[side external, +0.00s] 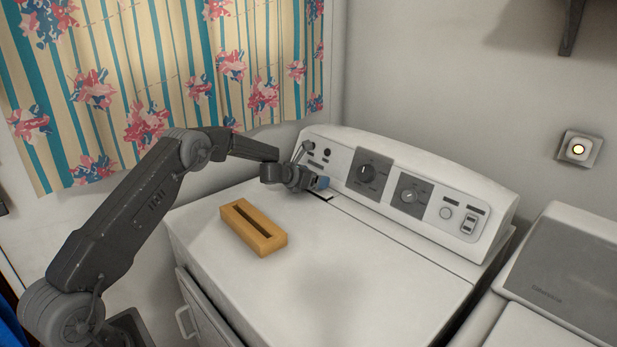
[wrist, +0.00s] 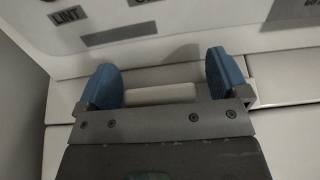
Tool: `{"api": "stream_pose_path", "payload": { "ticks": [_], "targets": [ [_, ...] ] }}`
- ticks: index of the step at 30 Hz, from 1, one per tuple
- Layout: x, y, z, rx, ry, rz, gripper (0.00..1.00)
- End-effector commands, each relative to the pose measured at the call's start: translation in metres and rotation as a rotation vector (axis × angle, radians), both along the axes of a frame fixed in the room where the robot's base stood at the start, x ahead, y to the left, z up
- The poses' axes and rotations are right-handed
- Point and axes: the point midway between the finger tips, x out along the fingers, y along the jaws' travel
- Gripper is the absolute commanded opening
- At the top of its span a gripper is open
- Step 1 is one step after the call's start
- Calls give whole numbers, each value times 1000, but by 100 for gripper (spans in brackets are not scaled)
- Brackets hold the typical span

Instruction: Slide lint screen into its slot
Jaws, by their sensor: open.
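My gripper (side external: 320,184) is at the back left of the white dryer top, close in front of the control panel. In the wrist view its two blue fingertips (wrist: 164,78) are apart. A pale strip (wrist: 160,94), apparently the top of the lint screen, lies between and below the fingers at the seam under the panel; contact with the fingers cannot be told. The screen's mesh is not visible. In the side view a dark slot edge (side external: 323,197) shows just under my gripper.
A wooden block (side external: 253,229) with a long, empty-looking slot lies on the left of the dryer top. The control panel (side external: 395,190) with knobs rises along the back. The dryer top's front and right are clear. A second white appliance (side external: 565,280) stands at right.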

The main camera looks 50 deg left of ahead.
Motion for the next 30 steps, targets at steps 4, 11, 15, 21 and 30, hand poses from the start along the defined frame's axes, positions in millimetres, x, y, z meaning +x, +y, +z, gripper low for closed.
{"api": "stream_pose_path", "payload": {
  "ticks": [4, 11, 15, 21, 30],
  "targets": [
    [-7, 1, 4, -2, 0, 1, 93],
    [-37, 1, 17, -1, 0, 3, 93],
    [-60, 1, 27, -1, -2, 4, 93],
    [-94, 1, 41, 0, -2, 2, 93],
    [-125, 0, 53, -2, -1, 3, 93]
  ]
}}
